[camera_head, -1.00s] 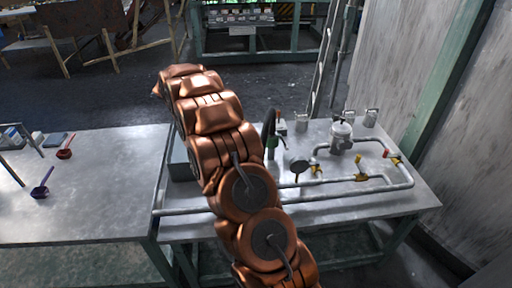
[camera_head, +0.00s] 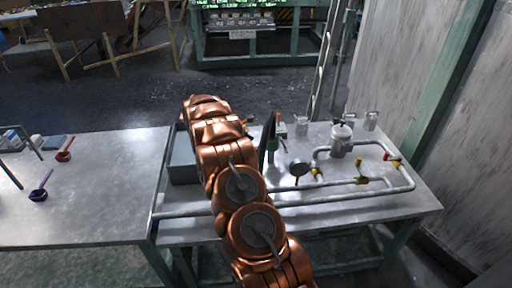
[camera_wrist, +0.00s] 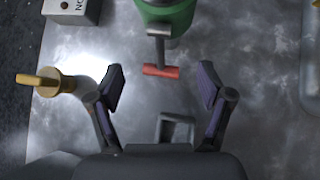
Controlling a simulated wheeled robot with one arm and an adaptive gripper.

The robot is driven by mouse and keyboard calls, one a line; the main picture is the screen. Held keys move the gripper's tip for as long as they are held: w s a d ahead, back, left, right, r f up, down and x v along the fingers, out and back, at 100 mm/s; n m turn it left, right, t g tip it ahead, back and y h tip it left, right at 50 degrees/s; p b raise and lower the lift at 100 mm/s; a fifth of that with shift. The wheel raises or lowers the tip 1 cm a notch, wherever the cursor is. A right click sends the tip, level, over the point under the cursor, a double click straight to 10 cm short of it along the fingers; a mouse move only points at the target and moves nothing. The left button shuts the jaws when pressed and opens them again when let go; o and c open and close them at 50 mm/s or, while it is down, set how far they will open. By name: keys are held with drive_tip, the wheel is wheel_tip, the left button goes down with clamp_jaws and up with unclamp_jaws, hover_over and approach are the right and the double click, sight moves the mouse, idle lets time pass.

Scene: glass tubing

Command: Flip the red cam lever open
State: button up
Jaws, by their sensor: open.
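The red cam lever (camera_wrist: 161,71) shows in the wrist view as a short red bar across the end of a metal stem. The stem comes out from under a green body (camera_wrist: 168,14) at the top edge. My gripper (camera_wrist: 161,79) is open, with one dark finger pad to the left of the red bar and one to the right. The bar lies between the pads and clear gaps show on both sides. In the head view the green fitting (camera_head: 282,130) stands on the metal bench just right of my arm. My gripper is hidden or unclear there.
A brass-coloured knob (camera_wrist: 45,81) is left of my gripper, and a labelled box (camera_wrist: 72,10) is at the upper left. A square metal frame (camera_wrist: 176,130) lies near the palm.

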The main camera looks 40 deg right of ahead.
drive_tip(key=shift+x, duration=1.2)
drive_tip(key=shift+c, duration=0.3)
drive_tip(key=shift+w, duration=0.1)
drive_tip(key=c, duration=1)
